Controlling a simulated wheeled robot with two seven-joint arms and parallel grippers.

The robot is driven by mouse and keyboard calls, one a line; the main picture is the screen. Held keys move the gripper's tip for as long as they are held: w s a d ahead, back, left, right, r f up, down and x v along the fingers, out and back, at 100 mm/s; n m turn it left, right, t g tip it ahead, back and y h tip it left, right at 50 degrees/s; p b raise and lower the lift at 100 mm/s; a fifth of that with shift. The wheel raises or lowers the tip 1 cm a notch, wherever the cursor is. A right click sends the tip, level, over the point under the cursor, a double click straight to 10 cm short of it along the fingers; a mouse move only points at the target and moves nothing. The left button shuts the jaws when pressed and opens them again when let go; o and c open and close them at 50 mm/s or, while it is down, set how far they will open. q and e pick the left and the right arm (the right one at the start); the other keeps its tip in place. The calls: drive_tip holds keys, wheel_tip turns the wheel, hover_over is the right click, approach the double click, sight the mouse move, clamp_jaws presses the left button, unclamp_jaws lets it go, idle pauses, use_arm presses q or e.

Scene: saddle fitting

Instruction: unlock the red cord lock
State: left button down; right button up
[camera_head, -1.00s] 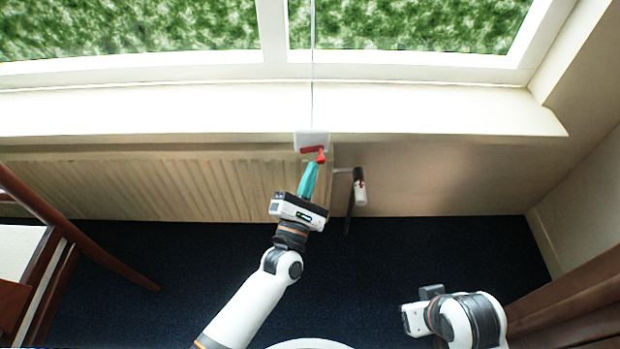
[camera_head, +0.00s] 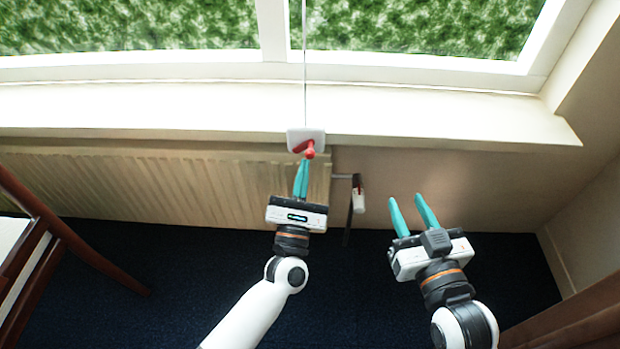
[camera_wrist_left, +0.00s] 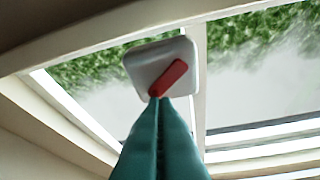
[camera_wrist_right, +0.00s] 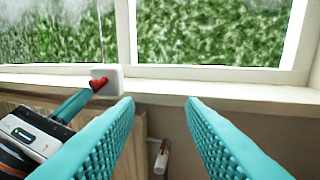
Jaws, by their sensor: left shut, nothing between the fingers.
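The red cord lock (camera_head: 308,149) is a small red lever on a white plate (camera_head: 294,137) at the sill's front edge, with a thin cord (camera_head: 305,80) running up from it. In the left wrist view the red lever (camera_wrist_left: 168,78) slants across the plate. My left gripper (camera_head: 304,163) is shut and empty, its tips at the lever's lower end; whether they touch it I cannot tell. My right gripper (camera_head: 408,197) is open and empty, right of the lock and apart from it. The lock (camera_wrist_right: 98,84) also shows in the right wrist view, left of the right fingers.
A radiator (camera_head: 150,185) lies under the window sill (camera_head: 430,115). A white and red valve (camera_head: 358,198) on a pipe stands between my two grippers. A wooden chair (camera_head: 60,235) is at the left.

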use_arm(q)
drive_tip(key=n+y+b, duration=0.1)
drive_tip(key=n, duration=0.1)
drive_tip(key=n+y+b, duration=0.1)
drive_tip(key=n, duration=0.1)
drive_tip(key=n+y+b, duration=0.1)
drive_tip(key=n, duration=0.1)
drive_tip(key=shift+r+y, duration=0.3)
drive_tip(key=shift+r, duration=0.05)
use_arm(e)
drive_tip(key=s+r+t+y, duration=0.3)
drive_tip(key=s+r+t, duration=0.2)
drive_tip(key=r+t, duration=0.4)
wheel_tip(320, 180, up, 3)
drive_tip(key=shift+d+f+t+y, duration=0.1)
drive_tip(key=shift+d+t+y, duration=0.1)
drive_tip(key=shift+t+y, duration=0.2)
drive_tip(key=shift+s, duration=0.1)
